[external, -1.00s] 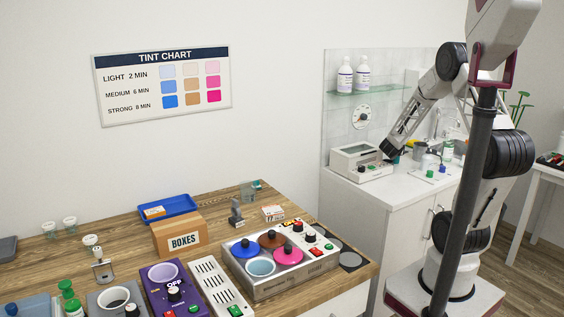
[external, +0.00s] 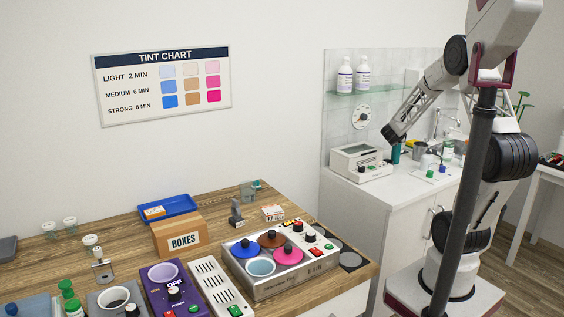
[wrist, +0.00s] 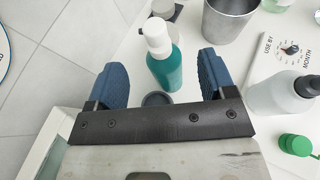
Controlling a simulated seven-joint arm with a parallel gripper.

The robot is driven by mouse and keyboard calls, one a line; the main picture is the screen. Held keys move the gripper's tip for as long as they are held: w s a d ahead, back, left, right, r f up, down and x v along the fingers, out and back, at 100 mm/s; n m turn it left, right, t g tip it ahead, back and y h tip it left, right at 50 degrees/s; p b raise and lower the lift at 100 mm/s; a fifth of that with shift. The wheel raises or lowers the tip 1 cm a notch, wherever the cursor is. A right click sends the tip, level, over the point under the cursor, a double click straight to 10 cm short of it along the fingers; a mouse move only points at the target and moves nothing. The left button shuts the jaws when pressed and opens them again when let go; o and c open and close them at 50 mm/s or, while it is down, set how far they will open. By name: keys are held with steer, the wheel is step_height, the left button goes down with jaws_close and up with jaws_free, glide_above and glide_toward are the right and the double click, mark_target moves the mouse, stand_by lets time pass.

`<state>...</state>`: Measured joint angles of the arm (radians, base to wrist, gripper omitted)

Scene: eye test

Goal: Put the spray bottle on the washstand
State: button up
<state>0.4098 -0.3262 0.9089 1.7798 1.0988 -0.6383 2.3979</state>
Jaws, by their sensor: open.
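A teal bottle with a white top (wrist: 165,68), which seems to be the spray bottle, stands upright on the white counter. It also shows in the external view (external: 396,155), just below and right of my gripper (external: 388,136). In the wrist view my gripper (wrist: 165,82) is open, its blue fingers to either side of the bottle in the picture. No contact shows. The white cabinet with the sink, seemingly the washstand (external: 350,200), stands against the tiled wall.
A grey metal cup (wrist: 228,20) and a white bottle with a dark top (wrist: 280,95) stand right of the teal bottle. A green-capped item (wrist: 296,144) is near them. A white device (external: 360,163) sits at the counter's left end. Two bottles (external: 345,78) stand on the glass shelf.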

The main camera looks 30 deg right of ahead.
steer(key=s+a+r+n+t+y, duration=0.15)
steer(key=a+r+n+y, duration=0.25)
steer(key=a+n, duration=0.45)
steer(key=s+a+r+n+y, duration=0.3)
steer(key=a+r+n, duration=0.1)
steer(key=a+n, duration=0.5)
steer(key=s+a+r+n+t+y, duration=0.15)
steer(key=a+r+n+y, duration=0.25)
steer(key=a+n, duration=0.5)
steer(key=s+a+n+g, duration=0.2)
steer(key=s+a+n, duration=0.1)
steer(key=s+n, duration=0.4)
steer(key=s+a+n+g, duration=0.3)
steer(key=s+n, duration=0.4)
steer(key=s, duration=0.4)
steer(key=s+a+n+g, duration=0.2)
steer(key=s+a+n, duration=0.2)
steer(key=s+n, duration=0.3)
steer(key=shift+s+a+f+g, duration=0.15)
steer(key=shift+s+a+g, duration=0.15)
steer(key=shift+s, duration=0.85)
